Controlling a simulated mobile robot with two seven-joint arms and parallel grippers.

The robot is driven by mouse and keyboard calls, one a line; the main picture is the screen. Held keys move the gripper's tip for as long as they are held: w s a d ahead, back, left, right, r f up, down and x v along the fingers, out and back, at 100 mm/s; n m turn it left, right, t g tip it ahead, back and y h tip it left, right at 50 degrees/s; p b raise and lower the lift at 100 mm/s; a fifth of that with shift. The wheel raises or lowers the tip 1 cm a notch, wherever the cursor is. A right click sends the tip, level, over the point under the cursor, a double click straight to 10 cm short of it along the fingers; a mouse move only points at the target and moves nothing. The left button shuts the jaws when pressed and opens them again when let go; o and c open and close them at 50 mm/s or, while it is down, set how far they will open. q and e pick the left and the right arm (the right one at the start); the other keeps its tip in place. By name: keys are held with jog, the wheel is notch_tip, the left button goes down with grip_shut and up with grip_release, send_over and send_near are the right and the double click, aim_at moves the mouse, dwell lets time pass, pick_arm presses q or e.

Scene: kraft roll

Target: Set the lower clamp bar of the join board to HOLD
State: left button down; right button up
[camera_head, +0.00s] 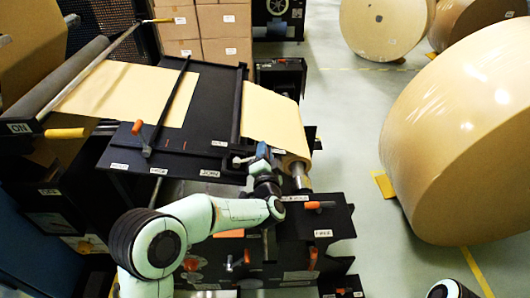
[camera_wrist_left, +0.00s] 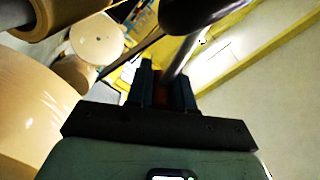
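The join board (camera_head: 207,110) is a dark sloping plate with brown paper on both sides. The lower clamp bar (camera_head: 238,105) crosses the board's right side beside the paper. My left gripper (camera_head: 254,157) is at its near end and hides its handle. In the left wrist view the fingers (camera_wrist_left: 166,88) stand close together with a dim reddish-brown piece between them, apparently the handle. The small white labels on the board's front edge are too small to read surely. My right gripper is out of view.
A paper roll (camera_head: 290,165) hangs right of the board. Black machine boxes with orange levers (camera_head: 318,205) stand below and beside my left arm. Large kraft rolls (camera_head: 465,130) stand on the floor at right. Cartons (camera_head: 205,25) are stacked behind. Clear floor (camera_head: 345,120) lies between.

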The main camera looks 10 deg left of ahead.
pick_arm(q)
jog(key=shift+r, duration=0.1)
dwell(0.3)
jog(key=a+r+n+b, duration=0.1)
jog(key=n, duration=0.2)
jog(key=s+a+r+n+b, duration=0.1)
jog(key=a+r+n, duration=0.1)
jog(key=n, duration=0.1)
jog(key=a+r+n+b, duration=0.1)
jog(key=n, duration=0.2)
jog(key=shift+s+a+r+b, duration=0.2)
jog(key=shift+r+b, duration=0.1)
jog(key=shift+r, duration=0.05)
jog(key=shift+s+a+r+n+b, duration=0.15)
jog(key=shift+a+n+b, duration=0.1)
jog(key=shift+a+n, duration=0.35)
jog(key=shift+s+a+r+n+b, duration=0.15)
jog(key=shift+a+n+b, duration=0.15)
jog(key=shift+a+n, duration=0.25)
jog(key=shift+s+a+r+n+b, duration=0.15)
jog(key=shift+a+n+b, duration=0.1)
jog(key=shift+a+n, duration=0.35)
jog(key=c, duration=1)
grip_release()
jog(key=shift+c, duration=0.2)
